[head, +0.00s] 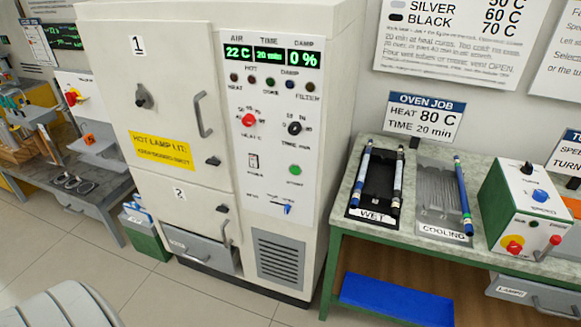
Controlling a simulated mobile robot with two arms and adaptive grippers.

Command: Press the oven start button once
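The oven (160,100) stands in the middle of the head view, a tall cream cabinet with two closed doors marked 1 and 2. Its control panel (270,85) is on the right of the front. The display (268,54) reads air 22 C, time 20 min, damp 0 %. A red knob (249,120), a black knob (295,128), a power switch (254,160) and a blue slider (287,209) surround the button. Neither gripper is in view.
A green-framed bench (400,150) right of the oven holds a black wet tray (379,180) with rods, a cooling rack (436,195) with a blue rod, and a control box (522,210). The wall sign (424,115) reads heat 80 C, time 20 min.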

